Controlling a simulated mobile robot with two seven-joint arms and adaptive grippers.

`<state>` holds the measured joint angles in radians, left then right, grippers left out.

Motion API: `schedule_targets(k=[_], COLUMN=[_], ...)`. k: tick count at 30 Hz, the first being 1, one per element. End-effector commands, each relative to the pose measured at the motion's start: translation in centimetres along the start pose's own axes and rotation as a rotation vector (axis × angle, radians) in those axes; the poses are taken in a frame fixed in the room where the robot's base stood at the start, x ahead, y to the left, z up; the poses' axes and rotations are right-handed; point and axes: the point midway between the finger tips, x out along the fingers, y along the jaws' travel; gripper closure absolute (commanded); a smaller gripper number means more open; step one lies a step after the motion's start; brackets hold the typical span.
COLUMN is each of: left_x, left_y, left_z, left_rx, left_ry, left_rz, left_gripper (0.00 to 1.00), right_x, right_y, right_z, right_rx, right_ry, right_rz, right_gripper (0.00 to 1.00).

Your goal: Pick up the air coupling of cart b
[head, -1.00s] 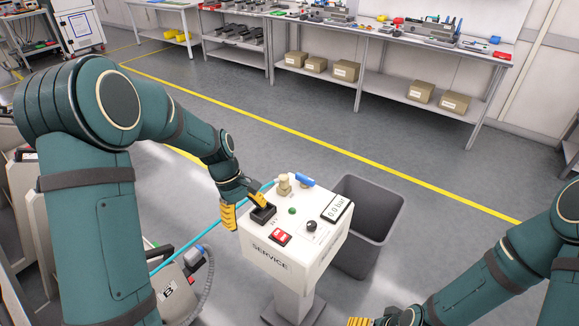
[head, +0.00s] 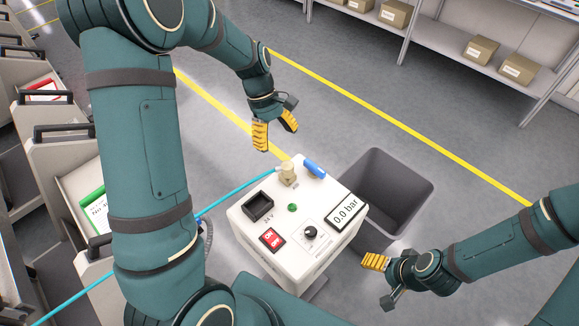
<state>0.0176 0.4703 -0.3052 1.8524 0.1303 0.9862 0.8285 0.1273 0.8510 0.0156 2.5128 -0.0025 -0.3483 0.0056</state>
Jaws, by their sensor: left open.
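My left gripper (head: 275,129) is open and empty. It hangs above the floor, beyond the back left corner of the white service box (head: 262,238). A light blue air hose (head: 240,189) runs from the brass fitting (head: 288,174) on the box to the lower left, passing behind my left arm. I cannot make out the air coupling of cart b; my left arm covers that area. Only a bit of grey hose (head: 208,236) shows beside the arm. My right gripper (head: 376,262) is at the lower right, in front of the bin; its opening is unclear.
The box top has a blue lever (head: 315,168), a black socket (head: 258,207), a red switch (head: 272,239), a knob and a 0.0 bar display (head: 346,211). Carts (head: 62,150) line the left.

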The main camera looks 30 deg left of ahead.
Motion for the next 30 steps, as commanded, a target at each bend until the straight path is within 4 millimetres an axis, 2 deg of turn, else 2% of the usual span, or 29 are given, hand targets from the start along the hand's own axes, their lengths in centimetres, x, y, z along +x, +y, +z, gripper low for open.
schedule_targets(k=[1,6,14,24,30], left_x=[1.4,4.2,6.0,10.4,10.7], left_y=[0.0,0.0,0.0,-0.1,-0.1], left_z=[-0.1,-0.1,0.0,-0.2,-0.1], left_rx=[0.000,0.000,0.001,0.000,0.000], left_ry=[-0.002,-0.002,-0.001,-0.001,0.000], left_rz=[-0.003,-0.002,-0.001,-0.001,0.000], left_gripper=[0.27,0.27,0.27,0.27,0.27], right_x=[0.5,1.1,1.4,2.9,2.9], right_y=[0.2,0.4,0.5,1.1,1.1], right_z=[0.0,-0.1,-0.2,-0.4,-0.4], right_rx=[0.000,-0.001,-0.001,-0.002,-0.002], right_ry=[0.001,0.005,0.008,0.015,0.016], right_rz=[0.000,0.000,0.000,0.001,0.001], right_gripper=[0.21,0.21,0.21,0.21,0.21])
